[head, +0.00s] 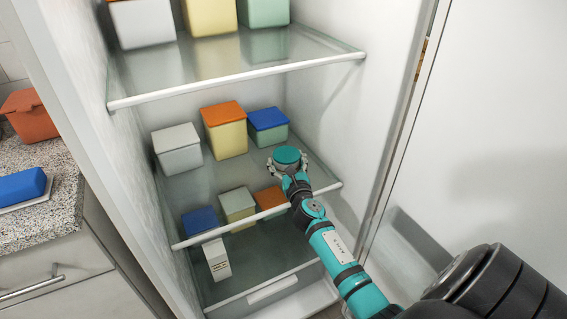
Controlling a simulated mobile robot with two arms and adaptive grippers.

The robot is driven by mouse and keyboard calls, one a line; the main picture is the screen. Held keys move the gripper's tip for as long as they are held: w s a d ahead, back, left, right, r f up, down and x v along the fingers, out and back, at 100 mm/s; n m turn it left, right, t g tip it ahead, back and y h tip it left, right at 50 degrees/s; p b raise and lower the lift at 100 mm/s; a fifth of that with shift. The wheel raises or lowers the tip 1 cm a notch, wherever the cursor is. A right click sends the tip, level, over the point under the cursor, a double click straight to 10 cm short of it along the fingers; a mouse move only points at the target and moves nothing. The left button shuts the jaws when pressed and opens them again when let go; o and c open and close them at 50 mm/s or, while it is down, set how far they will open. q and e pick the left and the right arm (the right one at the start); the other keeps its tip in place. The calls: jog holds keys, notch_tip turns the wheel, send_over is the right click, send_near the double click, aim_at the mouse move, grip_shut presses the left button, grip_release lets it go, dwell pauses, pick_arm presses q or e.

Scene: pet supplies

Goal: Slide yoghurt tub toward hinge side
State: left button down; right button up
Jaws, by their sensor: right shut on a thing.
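The yoghurt tub appears to be the small round tub with a teal lid (287,155), upright at the right part of the middle glass shelf (226,192). My right gripper (287,164) is shut on it, reaching in from the front right, with fingers around its sides. The tub's base is hidden by the gripper, so I cannot tell whether it touches the shelf. The hinge side (422,60) is at the right, where the open fridge door (490,140) meets the body. My left gripper is out of view.
On the same shelf stand a white box (178,152), a yellow box with orange lid (226,134) and a green box with blue lid (269,130), left of and behind the tub. The fridge's right wall (345,110) is close by. More boxes stand above and below.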

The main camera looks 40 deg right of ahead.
jog(key=shift+d, duration=0.1)
jog(key=o, duration=1.5)
jog(key=shift+c, duration=0.2)
jog(key=shift+s, duration=0.15)
jog(key=shift+s+a+f, duration=0.1)
jog(key=shift+s+a, duration=0.1)
jog(key=shift+s, duration=0.1)
jog(key=v, duration=1.1)
jog(key=shift+s, duration=0.15)
